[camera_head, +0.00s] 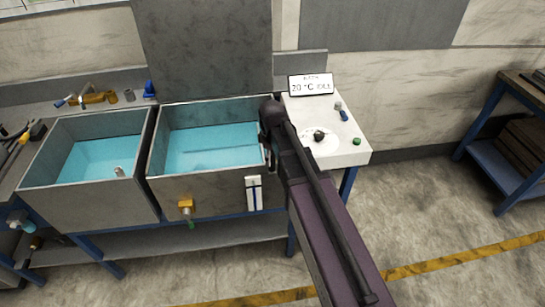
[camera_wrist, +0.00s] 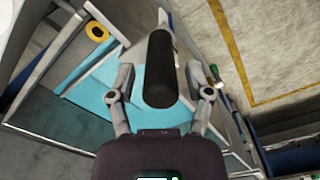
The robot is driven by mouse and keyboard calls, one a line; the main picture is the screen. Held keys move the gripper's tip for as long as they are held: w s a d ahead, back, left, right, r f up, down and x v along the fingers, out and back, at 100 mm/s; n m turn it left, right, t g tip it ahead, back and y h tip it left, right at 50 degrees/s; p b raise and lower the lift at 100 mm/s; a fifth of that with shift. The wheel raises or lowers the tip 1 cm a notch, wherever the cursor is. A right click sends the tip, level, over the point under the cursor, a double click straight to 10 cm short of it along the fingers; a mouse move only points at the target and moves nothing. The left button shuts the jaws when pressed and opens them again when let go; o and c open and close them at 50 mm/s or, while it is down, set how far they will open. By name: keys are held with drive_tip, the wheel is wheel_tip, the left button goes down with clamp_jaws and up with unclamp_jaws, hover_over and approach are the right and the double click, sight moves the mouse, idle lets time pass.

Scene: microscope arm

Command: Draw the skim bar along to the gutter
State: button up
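The right-hand basin (camera_head: 215,185) holds cyan liquid, with a faint dark line across its surface; I cannot tell whether this is the skim bar. My gripper (camera_wrist: 162,72) points down into the scene with its two fingers apart. A black cylinder (camera_wrist: 160,70), perhaps a handle, stands between the fingers, with what looks like a gap on each side. I cannot make out the gutter for certain.
A second basin (camera_head: 85,195) of cyan liquid stands to the left. A white counter (camera_head: 345,150) with small knobs and a display sign (camera_head: 310,85) is at right. A yellow valve (camera_head: 185,205) juts from the front of the right-hand basin. Open floor lies at right.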

idle(0.5)
drive_tip(key=shift+d, duration=0.1)
drive_tip(key=shift+s+d, duration=0.15)
drive_tip(key=shift+s, duration=0.1)
drive_tip(key=s+d+m, duration=1.1)
drive_tip(key=s+m, duration=0.1)
drive_tip(key=shift+d, duration=0.3)
